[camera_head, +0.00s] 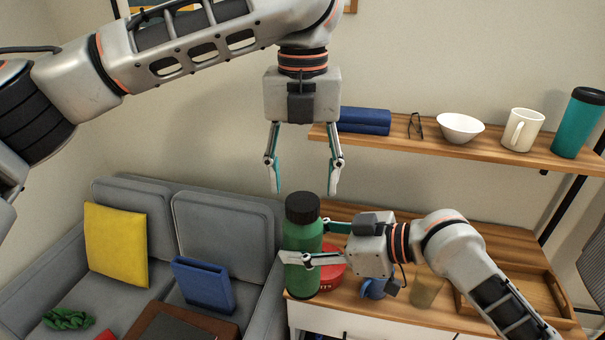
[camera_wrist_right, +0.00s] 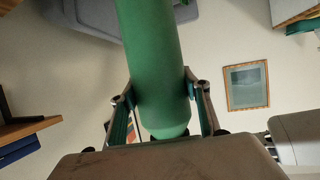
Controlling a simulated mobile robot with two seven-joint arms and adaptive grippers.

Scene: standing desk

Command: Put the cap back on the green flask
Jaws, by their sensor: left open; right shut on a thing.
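The green flask (camera_head: 303,240) is upright at the left end of the desk (camera_head: 470,240), with a dark cap (camera_head: 302,207) sitting on its top. I cannot tell whether the cap is screwed tight, or whether the flask's base touches the desk. My right gripper (camera_head: 312,244) is shut on the flask's body from the right.
A blue mug (camera_head: 373,289), a tan cup (camera_head: 427,287) and a wooden tray (camera_head: 541,292) stand farther right. A wall shelf (camera_head: 450,147) holding several things is right of my left gripper. A grey sofa (camera_head: 240,226) is left.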

